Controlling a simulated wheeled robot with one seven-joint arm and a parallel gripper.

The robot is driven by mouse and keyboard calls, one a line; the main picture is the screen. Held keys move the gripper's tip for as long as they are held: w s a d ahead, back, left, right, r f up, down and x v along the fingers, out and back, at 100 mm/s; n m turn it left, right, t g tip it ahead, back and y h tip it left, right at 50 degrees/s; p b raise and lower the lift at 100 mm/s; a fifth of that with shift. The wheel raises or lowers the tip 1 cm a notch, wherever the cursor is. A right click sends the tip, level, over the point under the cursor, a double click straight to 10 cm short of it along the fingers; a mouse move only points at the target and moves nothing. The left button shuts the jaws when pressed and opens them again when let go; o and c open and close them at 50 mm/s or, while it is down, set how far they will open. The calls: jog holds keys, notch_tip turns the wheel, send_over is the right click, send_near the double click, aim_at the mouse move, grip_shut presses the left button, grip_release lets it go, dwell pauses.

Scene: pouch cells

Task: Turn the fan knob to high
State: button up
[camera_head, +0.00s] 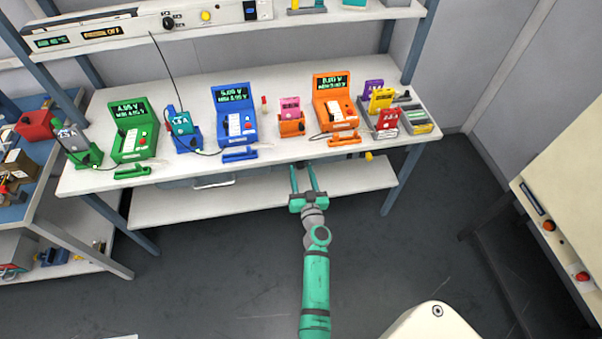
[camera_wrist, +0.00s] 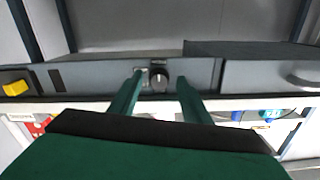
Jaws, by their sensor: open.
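A dark round knob (camera_wrist: 158,77) with a pale mark sits on the grey strip under the bench's front edge, in the wrist view. My gripper (camera_head: 304,168) is open, its fingers pointing at the bench front. In the wrist view my gripper (camera_wrist: 161,78) has one finger on each side of the knob, with gaps showing; contact is not visible. The head view does not show this knob clearly. Another black knob (camera_head: 168,22) is on the upper white panel, near a display reading OFF. I cannot read which knob is labelled for the fan.
The white bench (camera_head: 262,165) carries green (camera_head: 133,142), blue (camera_head: 234,118) and orange (camera_head: 333,112) testers with pouch cells and cables. A yellow part (camera_wrist: 15,88) and a drawer handle (camera_wrist: 304,80) flank the knob strip. A lower shelf (camera_head: 250,202) lies below.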

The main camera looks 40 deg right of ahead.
jog(key=v, duration=1)
jog(key=shift+s+a, duration=0.15)
jog(key=shift+s, duration=0.05)
jog(key=s+a+r+n+y, duration=0.1)
jog(key=s+a+n+y, duration=0.1)
jog(key=s+a, duration=0.6)
jog(key=s+a+n+y, duration=0.2)
jog(key=s+a, duration=0.2)
jog(key=a, duration=0.8)
jog(key=s+a+r+n+y, duration=0.3)
jog(key=s+a+r+y, duration=0.1)
jog(key=s+a+r, duration=0.8)
jog(key=s+a, duration=0.2)
jog(key=s, duration=0.2)
jog(key=shift+s+a+r+g, duration=0.15)
jog(key=shift+a+r+g, duration=0.05)
jog(key=shift+a+g, duration=0.15)
